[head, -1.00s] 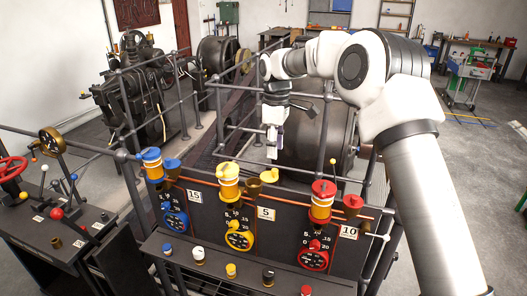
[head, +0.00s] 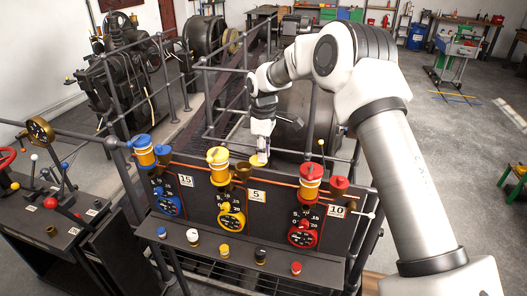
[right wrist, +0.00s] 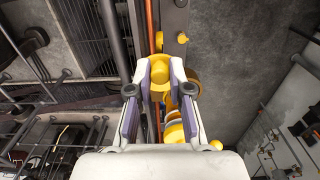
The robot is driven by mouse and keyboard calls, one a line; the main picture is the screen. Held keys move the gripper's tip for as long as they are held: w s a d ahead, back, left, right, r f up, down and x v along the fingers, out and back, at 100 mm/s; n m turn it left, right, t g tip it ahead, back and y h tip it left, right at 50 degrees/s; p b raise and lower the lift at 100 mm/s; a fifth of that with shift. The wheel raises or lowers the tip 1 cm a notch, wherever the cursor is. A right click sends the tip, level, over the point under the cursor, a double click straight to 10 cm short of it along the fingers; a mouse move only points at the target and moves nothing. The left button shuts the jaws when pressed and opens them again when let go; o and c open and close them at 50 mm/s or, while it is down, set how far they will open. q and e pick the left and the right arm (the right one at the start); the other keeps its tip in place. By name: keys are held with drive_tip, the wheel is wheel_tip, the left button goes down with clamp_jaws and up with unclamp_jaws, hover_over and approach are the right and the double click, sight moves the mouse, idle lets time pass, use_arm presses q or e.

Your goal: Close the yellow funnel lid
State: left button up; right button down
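The yellow funnel lid (head: 258,161) stands beside the small brass funnel (head: 243,170), on its right, not over its mouth. In the right wrist view the lid (right wrist: 158,73) shows as a yellow disc with a raised middle. My right gripper (head: 261,153) is right at the lid, pointing down. In the right wrist view its two fingers (right wrist: 160,78) are apart, one on each side of the lid's raised part; contact cannot be made out. A yellow-topped canister (head: 218,162) stands left of the funnel. My left gripper is not in view.
A blue canister (head: 144,152) and a red canister (head: 311,180) flank the yellow one. The red lid (head: 339,183) sits close to the right. An orange pipe (right wrist: 151,25) runs along the panel top. Grey railings (head: 225,70) stand behind.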

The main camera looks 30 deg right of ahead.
sight(241, 169)
idle(0.4)
drive_tip(key=m, duration=0.1)
drive_tip(key=a+m, duration=0.1)
drive_tip(key=s+m, duration=0.1)
drive_tip(key=m, duration=0.1)
drive_tip(key=shift+a, duration=0.3)
drive_tip(key=a+m, duration=0.1)
drive_tip(key=m, duration=0.1)
drive_tip(key=a+m, duration=0.1)
drive_tip(key=m, duration=0.1)
drive_tip(key=shift+s+m, duration=0.1)
drive_tip(key=shift+m, duration=0.3)
drive_tip(key=m, duration=0.1)
drive_tip(key=a+m, duration=0.1)
drive_tip(key=m, duration=0.1)
drive_tip(key=a+m, duration=0.1)
drive_tip(key=shift+w+m, duration=0.25)
drive_tip(key=shift+m, duration=0.05)
drive_tip(key=shift+w+a+m, duration=0.3)
drive_tip(key=shift+a+m, duration=0.05)
drive_tip(key=shift+m, duration=0.75)
drive_tip(key=shift+w+a+m, duration=0.3)
drive_tip(key=shift+a+m, duration=0.05)
drive_tip(key=shift+m, duration=0.75)
drive_tip(key=c, duration=1.1)
unclamp_jaws()
drive_tip(key=shift+o, duration=0.2)
drive_tip(key=shift+w+f, duration=0.1)
drive_tip(key=shift+w, duration=0.05)
